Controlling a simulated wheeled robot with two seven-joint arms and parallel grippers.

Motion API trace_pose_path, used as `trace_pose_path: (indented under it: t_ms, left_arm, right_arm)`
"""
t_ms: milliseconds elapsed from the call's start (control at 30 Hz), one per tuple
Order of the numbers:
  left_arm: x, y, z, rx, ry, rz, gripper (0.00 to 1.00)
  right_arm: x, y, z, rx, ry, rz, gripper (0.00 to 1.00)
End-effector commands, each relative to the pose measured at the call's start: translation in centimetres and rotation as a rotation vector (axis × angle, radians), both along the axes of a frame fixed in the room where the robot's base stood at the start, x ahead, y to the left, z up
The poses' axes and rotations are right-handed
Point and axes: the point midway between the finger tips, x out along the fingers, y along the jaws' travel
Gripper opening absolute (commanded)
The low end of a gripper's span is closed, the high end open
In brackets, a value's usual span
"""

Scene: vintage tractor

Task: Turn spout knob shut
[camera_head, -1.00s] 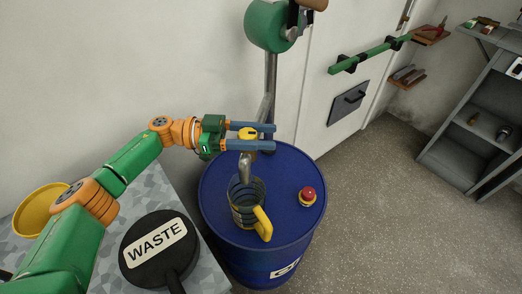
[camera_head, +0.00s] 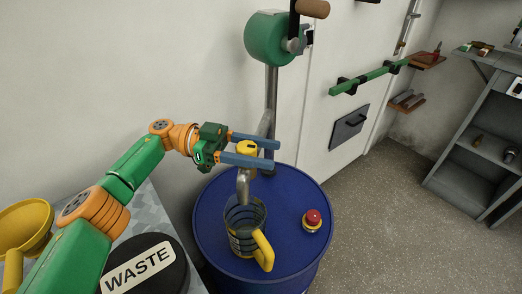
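The yellow spout knob (camera_head: 246,147) sits on top of the grey metal spout (camera_head: 243,186), behind the drum's middle. My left gripper (camera_head: 276,154) has its two blue fingers apart, one on each side of the knob; I cannot tell if they touch it. Under the spout, a see-through jug (camera_head: 241,240) with dark bands and a yellow handle (camera_head: 264,252) stands on the blue drum (camera_head: 290,190). My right gripper is not in view.
A red button (camera_head: 312,217) on a yellow base is on the drum's right side. A green crank device (camera_head: 273,38) on a metal pipe stands behind. A black WASTE lid (camera_head: 165,285) and a yellow bowl (camera_head: 20,225) are at lower left. Open floor lies right.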

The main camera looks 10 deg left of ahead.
Motion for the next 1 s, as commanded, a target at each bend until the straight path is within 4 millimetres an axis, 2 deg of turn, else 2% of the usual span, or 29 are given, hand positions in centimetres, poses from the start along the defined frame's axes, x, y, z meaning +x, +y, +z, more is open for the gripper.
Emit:
trace_pose_path:
  t_ms: [33,67,367,467,567,767,900,1000]
  left_arm:
    - [0.0,0.0,0.0,-0.001,0.000,0.000,0.72]
    - [0.0,0.0,0.0,-0.001,-0.001,0.001,0.78]
    - [0.1,0.0,0.3,-0.003,-0.002,0.003,0.78]
    - [0.1,0.0,1.4,-0.004,-0.006,0.002,0.78]
    - [-0.1,0.0,3.6,-0.002,-0.006,-0.001,0.78]
    - [-2.5,-0.2,6.2,-0.001,-0.005,0.000,0.78]
    - [-4.9,-0.5,9.0,-0.001,-0.007,0.002,0.78]
    - [-6.9,-0.7,9.7,0.001,-0.004,0.002,0.78]
  right_arm:
    - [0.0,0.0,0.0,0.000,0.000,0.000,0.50]
    - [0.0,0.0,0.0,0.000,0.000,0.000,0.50]
    - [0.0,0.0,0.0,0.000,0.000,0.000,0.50]
    - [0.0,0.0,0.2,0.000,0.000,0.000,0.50]
    - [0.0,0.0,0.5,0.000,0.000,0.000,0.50]
    - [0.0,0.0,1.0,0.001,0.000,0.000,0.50]
    - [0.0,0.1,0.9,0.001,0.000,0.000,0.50]
    - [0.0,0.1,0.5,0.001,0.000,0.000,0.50]
